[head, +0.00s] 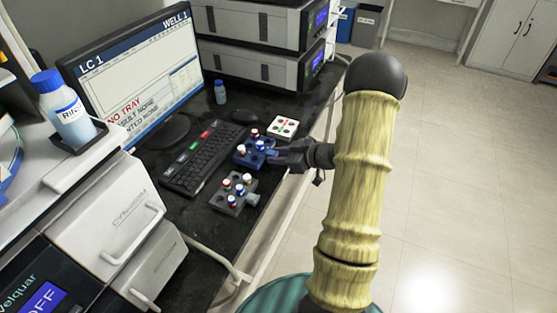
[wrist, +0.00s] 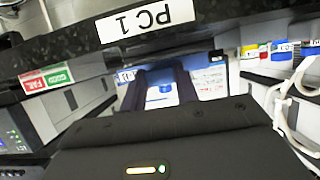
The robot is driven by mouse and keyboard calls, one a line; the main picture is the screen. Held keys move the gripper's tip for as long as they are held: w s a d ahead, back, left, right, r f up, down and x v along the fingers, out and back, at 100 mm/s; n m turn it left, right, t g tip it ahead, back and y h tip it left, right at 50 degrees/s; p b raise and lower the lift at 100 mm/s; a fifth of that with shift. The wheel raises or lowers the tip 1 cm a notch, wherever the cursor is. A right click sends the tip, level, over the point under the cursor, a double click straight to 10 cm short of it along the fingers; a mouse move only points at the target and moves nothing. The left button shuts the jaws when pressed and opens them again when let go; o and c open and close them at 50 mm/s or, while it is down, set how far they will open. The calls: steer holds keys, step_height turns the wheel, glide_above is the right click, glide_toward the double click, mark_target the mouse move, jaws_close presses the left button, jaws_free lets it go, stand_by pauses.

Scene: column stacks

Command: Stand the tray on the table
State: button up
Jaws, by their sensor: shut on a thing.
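A blue tray (head: 243,158) holds several vials with red, white and blue caps. It is over the dark table (head: 202,222), right of the keyboard. My gripper (head: 274,154) reaches in from the right and is shut on the tray's right side. The tray looks roughly level; I cannot tell whether its underside touches the table. In the wrist view my gripper's two dark fingers (wrist: 164,78) point away from the camera, with a white and blue surface between them. The vials are not clearly visible there.
A grey tray (head: 228,207) with several vials stands just in front of the blue one. A white block (head: 283,127) with red and green marks lies behind. The keyboard (head: 203,158) is to the left, the monitor (head: 135,75) beyond. The table edge is close on the right.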

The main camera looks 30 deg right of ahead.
steer(key=shift+f, duration=0.85)
steer(key=shift+f, duration=0.2)
steer(key=o, duration=1)
steer(key=shift+r, duration=0.1)
steer(key=shift+r, duration=0.15)
steer(key=p+v, duration=0.1)
steer(key=v, duration=1.1)
steer(key=shift+a, duration=0.1)
